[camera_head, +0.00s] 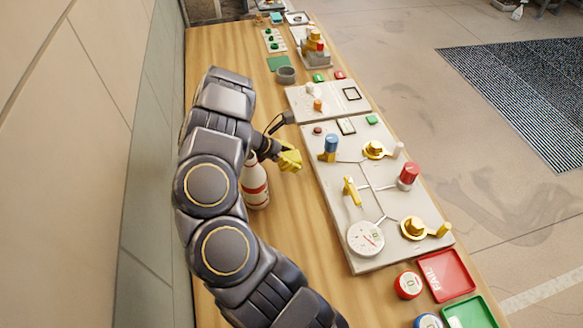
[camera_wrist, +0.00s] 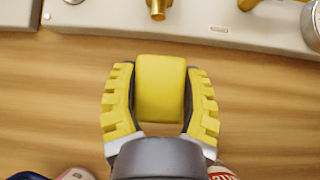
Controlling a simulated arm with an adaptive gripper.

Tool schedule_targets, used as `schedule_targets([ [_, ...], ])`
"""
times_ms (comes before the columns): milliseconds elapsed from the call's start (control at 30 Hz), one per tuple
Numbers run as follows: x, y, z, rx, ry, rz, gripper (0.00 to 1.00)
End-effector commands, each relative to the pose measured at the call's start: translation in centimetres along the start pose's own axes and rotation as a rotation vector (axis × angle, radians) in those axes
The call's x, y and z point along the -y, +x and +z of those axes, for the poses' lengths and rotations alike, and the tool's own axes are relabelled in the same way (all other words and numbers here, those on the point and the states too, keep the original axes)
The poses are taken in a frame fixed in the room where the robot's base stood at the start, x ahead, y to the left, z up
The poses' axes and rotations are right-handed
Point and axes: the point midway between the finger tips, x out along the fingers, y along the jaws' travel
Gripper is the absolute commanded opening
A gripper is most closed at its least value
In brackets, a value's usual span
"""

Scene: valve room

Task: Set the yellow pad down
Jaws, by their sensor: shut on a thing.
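My gripper (camera_wrist: 160,100) has two yellow ribbed fingers shut on the yellow pad (camera_wrist: 161,86). The pad is a smooth block with rounded edges between the fingertips. In the head view my gripper (camera_head: 290,160) is over the bare wooden table (camera_head: 305,235), left of the large valve panel (camera_head: 335,230). The pad cannot be made out apart from the yellow fingers there. I cannot tell whether the pad touches the wood or hangs just above it.
A white bottle with red bands (camera_head: 255,186) stands close beside my arm. The large panel carries a gauge (camera_head: 365,238), yellow valves and red and blue knobs. A red tray (camera_head: 446,275) and a green tray (camera_head: 470,313) lie at the near right.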

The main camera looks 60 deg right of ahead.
Motion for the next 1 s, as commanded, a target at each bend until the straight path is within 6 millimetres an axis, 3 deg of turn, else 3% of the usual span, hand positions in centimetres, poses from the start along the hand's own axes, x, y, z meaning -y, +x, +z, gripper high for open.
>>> schedule_targets([
  [400,0.0,3.0,-2.9,0.002,-0.001,0.002,0.28],
  [767,-0.1,3.2,-3.2,-0.001,-0.001,0.003,0.28],
  [800,-0.1,3.2,-3.2,-0.001,0.0,0.003,0.56],
  [833,-0.1,3.2,-3.2,-0.002,0.0,0.003,0.69],
  [867,-0.1,3.2,-3.2,-0.002,0.0,0.003,0.76],
  [1000,-0.1,3.2,-3.2,-0.002,0.0,0.003,0.76],
])
